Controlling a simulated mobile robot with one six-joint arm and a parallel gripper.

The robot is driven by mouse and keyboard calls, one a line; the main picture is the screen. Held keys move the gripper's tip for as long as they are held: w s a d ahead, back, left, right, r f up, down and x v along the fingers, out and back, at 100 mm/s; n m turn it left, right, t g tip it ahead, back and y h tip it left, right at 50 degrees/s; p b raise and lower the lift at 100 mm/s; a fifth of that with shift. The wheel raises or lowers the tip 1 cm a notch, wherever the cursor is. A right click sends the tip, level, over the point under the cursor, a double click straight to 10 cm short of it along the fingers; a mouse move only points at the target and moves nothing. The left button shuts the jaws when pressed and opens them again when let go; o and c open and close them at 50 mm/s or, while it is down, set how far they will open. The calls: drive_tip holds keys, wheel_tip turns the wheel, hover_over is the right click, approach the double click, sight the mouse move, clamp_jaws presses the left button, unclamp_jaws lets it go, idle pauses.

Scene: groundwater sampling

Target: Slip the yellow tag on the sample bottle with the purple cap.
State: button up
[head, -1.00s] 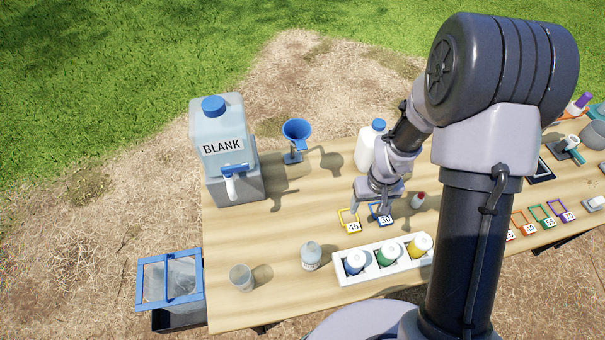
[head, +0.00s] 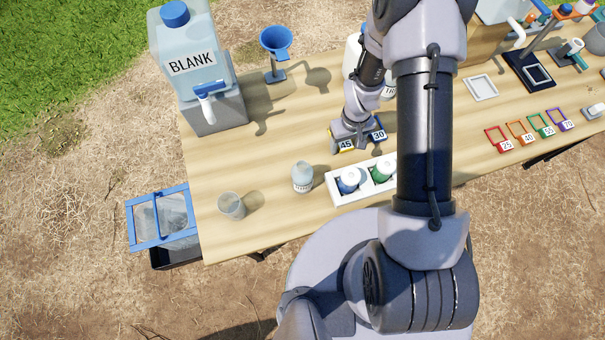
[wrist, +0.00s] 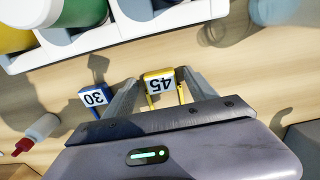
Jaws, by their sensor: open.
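The yellow tag (head: 345,145), marked 45, lies on the table. It also shows in the wrist view (wrist: 160,80). My gripper (wrist: 157,90) is open over it, with one finger on each side of its number plate. I cannot tell whether the fingers touch it. In the head view my gripper (head: 350,143) hides part of the tag frame. A small purple-topped thing (head: 587,6) shows at the upper right edge. It is too small and cut off to tell whether it is the sample bottle.
The blue tag (head: 379,134), marked 30, lies close beside my gripper. A white rack (head: 333,190) with capped bottles is just in front, partly hidden by my arm. More tags lie right.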

drive_tip(key=shift+w, duration=0.2)
drive_tip(key=c, duration=1)
drive_tip(key=shift+r+p, duration=2)
drive_tip(key=shift+r, duration=1)
drive_tip(key=shift+c, duration=0.2)
